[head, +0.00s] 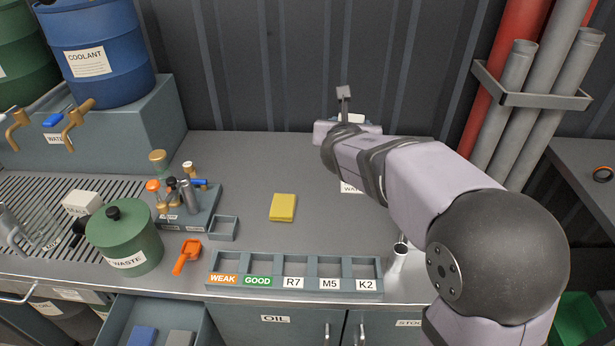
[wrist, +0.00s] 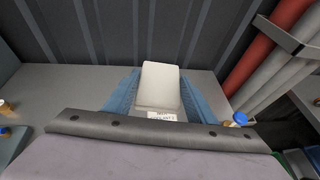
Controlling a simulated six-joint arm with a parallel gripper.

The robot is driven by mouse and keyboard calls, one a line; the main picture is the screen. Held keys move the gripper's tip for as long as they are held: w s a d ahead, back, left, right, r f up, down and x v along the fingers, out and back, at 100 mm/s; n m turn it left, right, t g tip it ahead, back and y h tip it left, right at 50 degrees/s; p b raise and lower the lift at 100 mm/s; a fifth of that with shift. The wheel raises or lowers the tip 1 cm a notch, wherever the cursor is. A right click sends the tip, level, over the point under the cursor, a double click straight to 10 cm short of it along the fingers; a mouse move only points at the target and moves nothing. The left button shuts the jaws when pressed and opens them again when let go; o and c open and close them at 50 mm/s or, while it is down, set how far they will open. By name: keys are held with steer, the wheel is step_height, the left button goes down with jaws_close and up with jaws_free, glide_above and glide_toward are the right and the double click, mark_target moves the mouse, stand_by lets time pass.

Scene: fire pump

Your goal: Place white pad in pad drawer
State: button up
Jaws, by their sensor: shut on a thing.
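The white pad (wrist: 160,86) is held between the two blue fingers of my gripper (wrist: 152,92) in the wrist view. In the head view my gripper (head: 346,112) is at the back of the counter, mostly hidden behind my own arm, and only a pale bit of the white pad (head: 352,118) shows. An open drawer (head: 203,322) at the lower left of the head view holds a blue pad (head: 143,336) and a grey pad (head: 180,338). My gripper is far from this drawer, up and to the right of it.
A yellow pad (head: 283,207) lies mid-counter. A labelled compartment rack (head: 295,287) runs along the front edge. A green waste pot (head: 124,240), an orange scoop (head: 187,256) and a bottle stand (head: 188,210) are at left. Pipes (head: 530,90) stand at the back right.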

steer(key=s+a+f+n+y+b, duration=0.1)
steer(key=s+a+f+b, duration=0.1)
steer(key=a+f+b, duration=0.35)
steer(key=s+a+f+y+b, duration=0.1)
steer(key=a+f+b, duration=0.1)
steer(key=f+b, duration=0.65)
steer(key=b, duration=0.3)
glide_above(315, 216)
steer(key=shift+n, duration=0.3)
steer(key=shift+f, duration=3.35)
steer(key=shift+f, duration=0.1)
steer(key=shift+f+b, duration=0.95)
steer(key=shift+f, duration=0.8)
steer(key=shift+f, duration=0.15)
steer(key=o, duration=0.7)
steer(key=shift+o, duration=0.2)
